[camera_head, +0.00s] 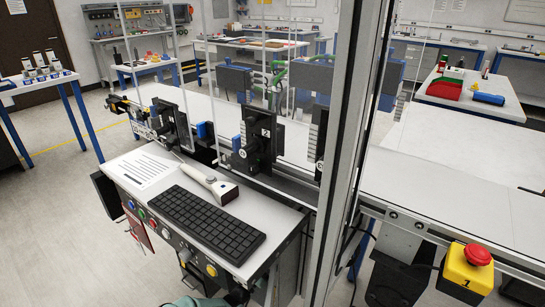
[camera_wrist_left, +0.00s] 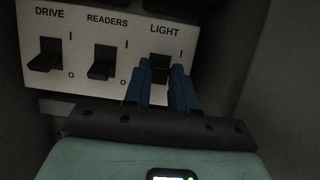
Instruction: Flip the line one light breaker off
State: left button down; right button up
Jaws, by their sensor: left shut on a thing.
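In the left wrist view a pale breaker panel (camera_wrist_left: 75,30) carries three black switches labelled DRIVE, READERS and LIGHT, with I marks above O marks. The LIGHT breaker (camera_wrist_left: 160,65) is the rightmost. My left gripper (camera_wrist_left: 162,82) has its two blue fingers shut on the light breaker's lever, one finger on each side. The fingers partly cover the lever, so I cannot tell its exact position. The DRIVE switch (camera_wrist_left: 46,58) and READERS switch (camera_wrist_left: 103,63) stand clear to the left. In the head view neither gripper shows; only a teal bit of my arm shows at the bottom edge.
In the head view a console with a keyboard (camera_head: 207,222), a handheld scanner (camera_head: 210,183) and a paper sheet (camera_head: 147,169) stands in front. A metal post (camera_head: 350,150) rises beside it. A red emergency stop button (camera_head: 478,255) on a yellow box is at the lower right.

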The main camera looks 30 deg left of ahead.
pick_arm(q)
jog(key=shift+w+d+r, duration=0.1)
jog(key=shift+w+d, duration=0.05)
jog(key=shift+d, duration=0.2)
jog(key=c, duration=0.9)
grip_release()
jog(key=shift+a, duration=0.1)
